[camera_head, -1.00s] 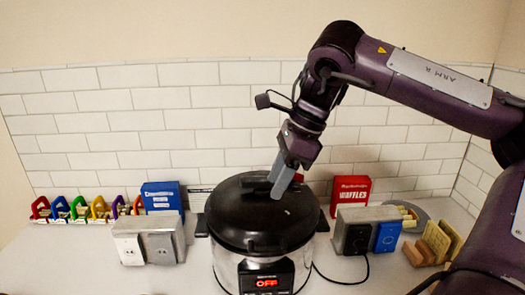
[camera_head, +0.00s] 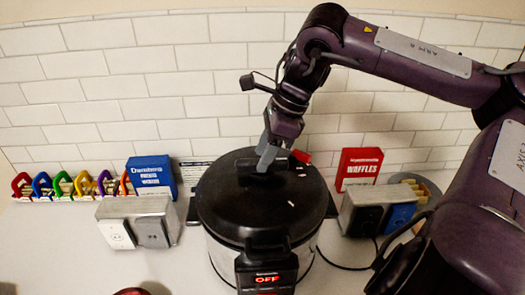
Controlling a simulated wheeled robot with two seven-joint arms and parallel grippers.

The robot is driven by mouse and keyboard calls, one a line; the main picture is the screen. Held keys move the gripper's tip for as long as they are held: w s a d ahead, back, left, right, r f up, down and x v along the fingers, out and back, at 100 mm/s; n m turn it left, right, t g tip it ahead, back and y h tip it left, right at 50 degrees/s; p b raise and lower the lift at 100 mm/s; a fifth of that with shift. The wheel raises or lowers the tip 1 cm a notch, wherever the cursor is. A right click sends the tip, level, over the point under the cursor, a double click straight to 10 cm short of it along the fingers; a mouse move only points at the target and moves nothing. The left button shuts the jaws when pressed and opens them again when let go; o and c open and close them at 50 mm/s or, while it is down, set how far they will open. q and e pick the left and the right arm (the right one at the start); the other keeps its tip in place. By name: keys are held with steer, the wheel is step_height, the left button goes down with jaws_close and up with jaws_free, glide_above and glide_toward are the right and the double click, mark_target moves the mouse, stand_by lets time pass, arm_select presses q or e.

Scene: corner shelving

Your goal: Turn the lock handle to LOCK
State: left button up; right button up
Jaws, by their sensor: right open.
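A large round cooker with a black lid (camera_head: 245,210) and a metal body stands at the middle of the counter. A black handle (camera_head: 247,166) lies across the far part of the lid. A small red piece (camera_head: 301,157) shows just right of my gripper, at the lid's far right; I take it as part of the lock handle. My right gripper (camera_head: 265,162) is open, pointing down at the handle, with its grey fingers overlapping it. I cannot tell whether they touch it. The front display (camera_head: 267,279) reads OFF in red. My left gripper is not in view.
A blue box (camera_head: 152,175), a metal outlet box (camera_head: 138,221) and several coloured clips (camera_head: 62,184) stand at left. A red waffle box (camera_head: 359,168) and another outlet box (camera_head: 375,210) with a cable stand at right. The tiled wall is close behind.

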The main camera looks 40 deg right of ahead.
steer(key=shift+w+f, duration=0.1)
steer(key=shift+f, duration=0.3)
steer(key=shift+w+a+f, duration=0.1)
steer(key=shift+f, duration=0.1)
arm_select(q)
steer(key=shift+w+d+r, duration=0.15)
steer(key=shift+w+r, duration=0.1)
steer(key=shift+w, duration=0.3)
arm_select(e)
steer(key=shift+c, duration=0.2)
jaws_close()
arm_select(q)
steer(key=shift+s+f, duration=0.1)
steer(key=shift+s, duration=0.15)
